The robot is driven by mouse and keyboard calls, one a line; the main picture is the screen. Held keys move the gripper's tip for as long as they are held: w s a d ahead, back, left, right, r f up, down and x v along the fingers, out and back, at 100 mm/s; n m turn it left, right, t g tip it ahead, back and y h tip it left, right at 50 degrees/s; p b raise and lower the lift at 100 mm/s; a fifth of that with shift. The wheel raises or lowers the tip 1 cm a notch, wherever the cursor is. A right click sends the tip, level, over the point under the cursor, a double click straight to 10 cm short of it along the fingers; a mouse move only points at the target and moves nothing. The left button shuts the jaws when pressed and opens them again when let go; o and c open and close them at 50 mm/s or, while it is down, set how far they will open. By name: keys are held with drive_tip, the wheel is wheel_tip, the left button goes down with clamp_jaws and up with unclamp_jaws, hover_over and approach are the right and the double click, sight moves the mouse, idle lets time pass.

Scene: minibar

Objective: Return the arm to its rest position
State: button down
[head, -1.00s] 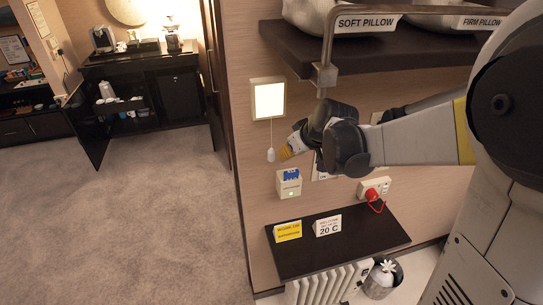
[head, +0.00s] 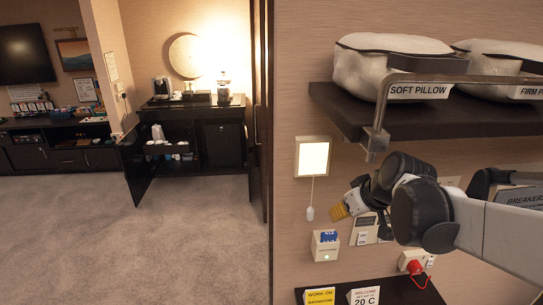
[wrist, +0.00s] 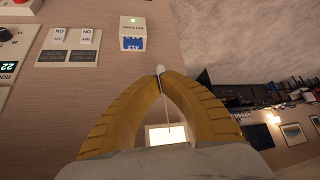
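My arm reaches in from the right in the head view. My gripper (head: 340,212) has yellow fingers and points left, in front of the wall beside the hanging pull handle (head: 309,214). In the wrist view the gripper (wrist: 159,75) shows its two yellow fingers curving together until their tips meet. I see nothing held between them. The white pull handle (wrist: 157,68) shows just past the tips, its cord running to the lit square lamp (wrist: 168,133). In the head view the handle hangs clear of the fingers.
A shelf (head: 420,122) with pillows overhangs my arm, with a metal bracket (head: 376,140) close above the wrist. A card holder (head: 325,244) and switches (head: 365,232) are on the wall below. A dark lower shelf (head: 400,291) carries signs. Open carpet (head: 190,235) lies left.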

drive_tip(key=s+a+f+m+h+b, duration=0.1)
drive_tip(key=s+f+m+b, duration=0.1)
drive_tip(key=s+f+b, duration=0.7)
drive_tip(key=s+a+f+m+h+b, duration=0.1)
drive_tip(key=s+a+f+b, duration=0.1)
drive_tip(key=s+f+b, duration=0.7)
wheel_tip(320, 180, down, 9)
drive_tip(key=b, duration=0.6)
drive_tip(key=shift+s+a+r+m, duration=0.15)
drive_tip(key=shift+s+m, duration=0.2)
drive_tip(key=shift+m, duration=0.05)
